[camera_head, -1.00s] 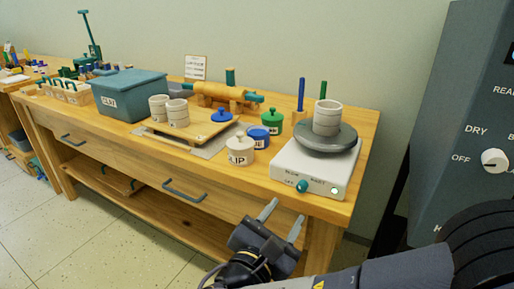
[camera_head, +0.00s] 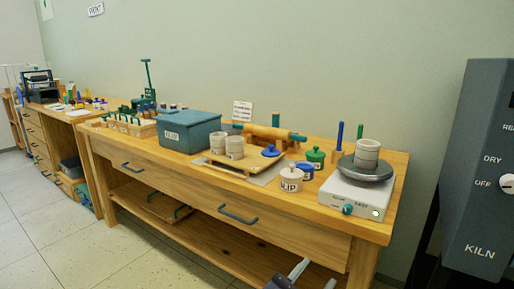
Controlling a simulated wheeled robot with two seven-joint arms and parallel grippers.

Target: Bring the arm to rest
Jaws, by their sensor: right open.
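My right gripper (camera_head: 309,274) shows at the bottom edge, in front of the wooden workbench (camera_head: 330,230), below its top. Its two grey fingers are apart and nothing is between them. The rest of the right arm is out of the picture. My left gripper does not show.
The bench holds a white pottery wheel (camera_head: 353,199) with a cup (camera_head: 367,153) on it, a slip jar (camera_head: 291,180), blue and green jars, a board with two cups, and a teal bin (camera_head: 190,130). A dark kiln (camera_head: 478,180) stands at the right. Floor is clear at lower left.

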